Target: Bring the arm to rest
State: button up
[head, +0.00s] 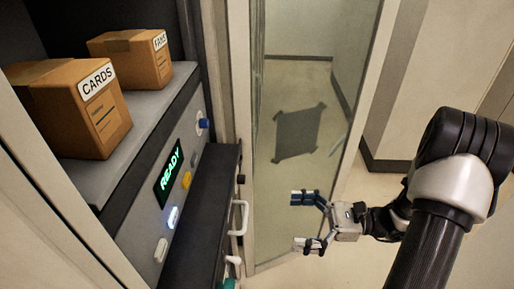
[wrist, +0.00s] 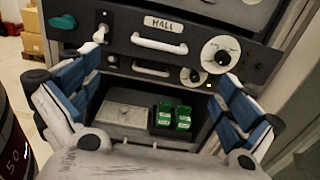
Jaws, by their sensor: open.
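My gripper (head: 304,221) is open and empty in the head view, held out to the left from my arm (head: 450,190) at the right side. It is in front of the glass panel and to the right of the cabinet's white handles, apart from them. In the wrist view the two blue-padded fingers of my gripper (wrist: 158,105) stand wide apart, with nothing between the pads. Beyond them is an open compartment (wrist: 125,125) with green items (wrist: 174,116) in a dark holder. My arm is bent at the elbow.
Left is a cabinet with a READY display (head: 168,178), coloured buttons and a shelf holding a CARDS box (head: 75,105) and another box (head: 130,57). A glass panel (head: 300,100) stands mid-view. The wrist view shows a HALL label (wrist: 165,23), white handles (wrist: 158,42) and round dials (wrist: 221,53).

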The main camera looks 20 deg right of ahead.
jog(key=s+a+r+n+g+h, duration=0.5)
jog(key=s+a+n+g+h, duration=0.4)
jog(key=n, duration=0.3)
notch_tip(320, 180, up, 8)
jog(key=s+d+n+t+h, duration=0.1)
jog(key=n+t+h, duration=0.7)
jog(key=n+t, duration=0.15)
notch_tip(320, 180, down, 22)
jog(key=s+g+b, duration=0.2)
jog(key=b, duration=1.7)
jog(key=shift+d+r+b, duration=0.2)
jog(key=shift+d+b, duration=0.05)
jog(key=shift+b, duration=0.1)
jog(key=shift+s+n, duration=0.1)
jog(key=shift+n, duration=0.15)
